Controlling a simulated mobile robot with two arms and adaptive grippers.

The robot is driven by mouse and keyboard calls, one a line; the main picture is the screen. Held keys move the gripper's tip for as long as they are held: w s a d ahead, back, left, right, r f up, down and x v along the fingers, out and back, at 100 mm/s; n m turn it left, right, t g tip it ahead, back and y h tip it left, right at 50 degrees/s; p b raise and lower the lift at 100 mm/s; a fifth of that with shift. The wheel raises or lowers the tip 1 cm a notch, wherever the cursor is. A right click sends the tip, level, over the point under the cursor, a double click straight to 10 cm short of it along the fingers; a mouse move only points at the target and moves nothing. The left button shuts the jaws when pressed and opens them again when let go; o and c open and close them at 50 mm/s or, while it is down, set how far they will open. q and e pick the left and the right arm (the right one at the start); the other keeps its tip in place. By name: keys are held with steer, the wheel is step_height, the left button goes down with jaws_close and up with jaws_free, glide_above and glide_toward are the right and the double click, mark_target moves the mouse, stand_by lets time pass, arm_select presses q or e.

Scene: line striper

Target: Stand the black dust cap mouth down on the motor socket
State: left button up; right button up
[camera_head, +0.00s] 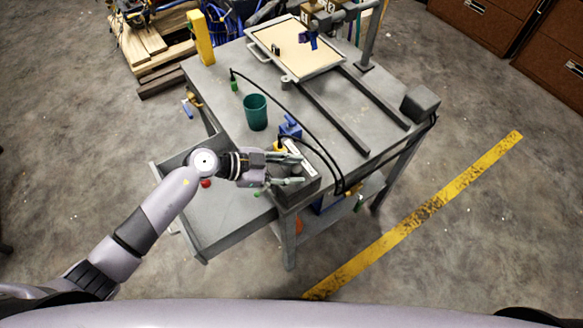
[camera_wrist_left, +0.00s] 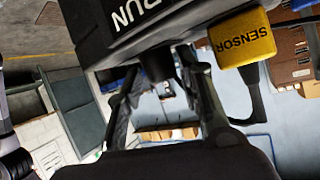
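My left gripper (camera_head: 300,170) is over the grey control box (camera_head: 311,185) at the table's near corner. Its two fingers are spread apart. In the left wrist view the fingers (camera_wrist_left: 163,85) reach up either side of a short black cylinder (camera_wrist_left: 156,64) at the edge of the box marked RUN (camera_wrist_left: 180,14). I cannot tell whether this cylinder is the dust cap, the motor socket or both, nor whether a finger touches it. A yellow SENSOR plug (camera_wrist_left: 242,40) is beside it. In the head view my gripper hides part of the box. My right gripper is not in view.
A teal cup (camera_head: 256,112) and a blue part (camera_head: 290,128) stand on the metal table behind the gripper. A black cable (camera_head: 283,101) arcs across the top. An open drawer (camera_head: 222,222) sticks out below my arm, holding a small red item (camera_head: 206,183).

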arm_select(q)
steer(key=shift+o, duration=1)
steer(key=shift+a+r, duration=0.15)
steer(key=shift+a, duration=0.05)
steer(key=b+v, duration=0.1)
steer(key=v, duration=1)
steer(key=shift+s+a+r+b, duration=0.2)
steer(key=shift+a+b, duration=0.05)
steer(key=shift+b, duration=0.05)
